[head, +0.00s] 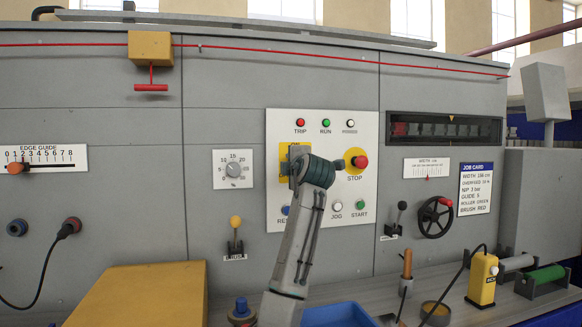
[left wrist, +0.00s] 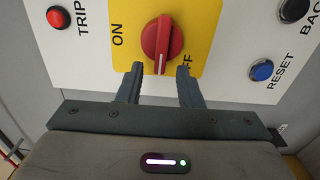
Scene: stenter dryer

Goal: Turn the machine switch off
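The machine switch (left wrist: 162,38) is a red rotary knob on a yellow plate (left wrist: 205,25), seen in the left wrist view. Its white line points down in that view, between the ON lettering at left and the partly covered OFF lettering at right. My left gripper (left wrist: 160,74) is open, with its two fingertips at the knob's lower end, one to each side. I see gaps beside the knob; contact is not visible. In the head view my left gripper (head: 305,168) covers the knob, and only part of the yellow plate (head: 284,160) shows. My right gripper is not in view.
The red STOP button (head: 360,162) is just right of my gripper. The TRIP lamp (head: 300,123) is above and the blue RESET button (left wrist: 261,70) is below. A yellow box (head: 140,295) and a blue bin (head: 338,314) stand at the front.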

